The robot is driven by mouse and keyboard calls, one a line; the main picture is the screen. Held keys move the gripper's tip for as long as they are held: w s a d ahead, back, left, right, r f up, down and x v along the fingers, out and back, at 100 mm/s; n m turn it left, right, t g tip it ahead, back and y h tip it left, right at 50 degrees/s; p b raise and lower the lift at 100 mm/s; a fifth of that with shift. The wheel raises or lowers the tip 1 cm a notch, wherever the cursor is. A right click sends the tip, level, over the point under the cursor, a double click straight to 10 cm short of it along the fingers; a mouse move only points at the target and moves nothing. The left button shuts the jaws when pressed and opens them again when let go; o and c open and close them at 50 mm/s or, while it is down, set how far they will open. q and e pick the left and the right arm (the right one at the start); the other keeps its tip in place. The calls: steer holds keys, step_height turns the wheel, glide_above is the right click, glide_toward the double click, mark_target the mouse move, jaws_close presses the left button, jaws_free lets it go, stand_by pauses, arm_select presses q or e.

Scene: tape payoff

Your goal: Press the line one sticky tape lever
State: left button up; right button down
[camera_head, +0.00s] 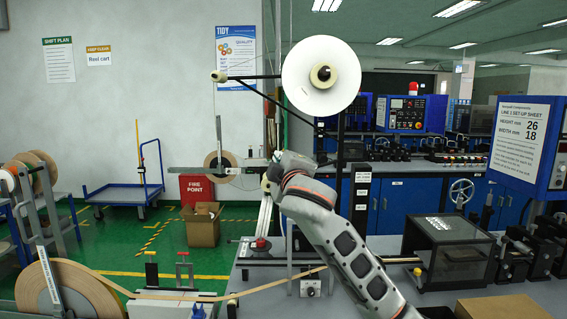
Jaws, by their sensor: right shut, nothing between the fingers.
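The tape payoff stand carries a large white reel (305,78) at the top. A thin dark arm (245,79) reaches left from it to a small roller (218,76). Below, a tan tape roll (220,165) sits by a grey horizontal bar (195,171). I cannot tell for sure which part is the sticky tape lever. My right arm rises from the lower right, and my right gripper (274,171) is shut and empty at the stand, just right of the bar's right end. My wrist partly hides its fingers, and I cannot tell whether they touch anything. My left gripper is out of view.
A red-knobbed device (261,243) stands on the grey bench below. A tan strip (285,283) runs from a large coil (65,290) at the lower left. A dark clear-sided box (450,250) and a set-up sheet (518,140) are at the right. A cardboard box (202,226) stands on the floor.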

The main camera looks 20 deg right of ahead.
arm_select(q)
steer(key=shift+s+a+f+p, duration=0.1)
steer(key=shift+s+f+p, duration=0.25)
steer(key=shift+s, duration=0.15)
arm_select(e)
steer(key=shift+s+d+f, duration=0.2)
steer(key=shift+d+f, duration=0.05)
steer(key=shift+d, duration=0.35)
steer(key=shift+s+d+f, duration=0.15)
steer(key=shift+d+f, duration=0.1)
steer(key=shift+d, duration=0.3)
steer(key=shift+s+d+f, duration=0.2)
steer(key=shift+d+f, duration=0.05)
steer(key=shift+d, duration=0.35)
steer(key=shift+w, duration=0.15)
